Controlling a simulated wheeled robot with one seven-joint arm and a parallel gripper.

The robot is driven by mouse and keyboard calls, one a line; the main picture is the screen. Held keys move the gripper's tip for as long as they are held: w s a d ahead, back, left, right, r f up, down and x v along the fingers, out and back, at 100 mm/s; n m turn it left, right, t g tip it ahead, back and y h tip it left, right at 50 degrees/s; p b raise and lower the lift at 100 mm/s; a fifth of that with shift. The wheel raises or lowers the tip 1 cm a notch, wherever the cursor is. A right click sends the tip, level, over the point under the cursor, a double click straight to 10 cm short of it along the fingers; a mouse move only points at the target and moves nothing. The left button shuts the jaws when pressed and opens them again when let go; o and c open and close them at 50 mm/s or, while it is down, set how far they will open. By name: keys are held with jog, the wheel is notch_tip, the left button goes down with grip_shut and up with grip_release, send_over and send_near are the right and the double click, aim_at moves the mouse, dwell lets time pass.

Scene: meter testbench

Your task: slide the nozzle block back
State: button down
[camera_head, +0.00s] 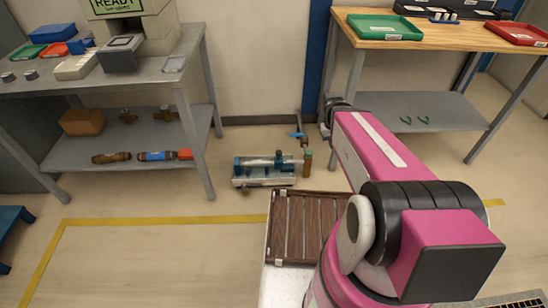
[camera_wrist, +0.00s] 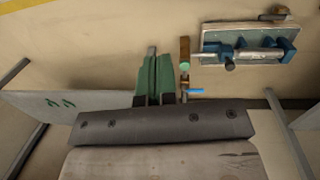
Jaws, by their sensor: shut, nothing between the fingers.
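A low testbench fixture (camera_head: 262,183) stands on the floor in the head view, with a silvery cylinder lying along it between blue blocks. One blue block (camera_head: 280,161) is at its right end, and this end shows nearer my gripper in the wrist view (camera_wrist: 226,52). The other blue block (camera_wrist: 287,47) is at the far end. I cannot tell which one is the nozzle block. My gripper (camera_wrist: 153,58) is shut and empty, its green fingers apart from the fixture. In the head view my gripper (camera_head: 325,131) is small and partly hidden, to the right of the fixture.
A brown upright post (camera_head: 307,162) stands between my gripper and the fixture. A blue lever (camera_head: 297,134) is close behind it. A grey bench (camera_head: 190,62) is at left and a wooden-topped table (camera_head: 440,42) at right.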

jog(key=w+a+f+n+t+h, duration=0.1)
jog(key=w+a+f+n+h, duration=0.95)
jog(key=a+f, duration=0.55)
jog(key=w+a+f+n+t+h, duration=0.1)
jog(key=a+f+n+t, duration=0.3)
jog(key=a, duration=0.7)
jog(key=w+a+f+n+t+h, duration=0.1)
jog(key=w+a+f+n+t, duration=0.1)
jog(key=a+f+n+t, duration=0.3)
jog(key=a+f+n, duration=0.3)
jog(key=a+f, duration=0.3)
jog(key=f, duration=0.1)
jog(key=shift+h, duration=0.35)
send_near(279, 159)
jog(key=w+d+r, duration=0.3)
jog(key=w+d, duration=0.1)
jog(key=shift+d+r, duration=0.25)
jog(key=shift+d, duration=0.15)
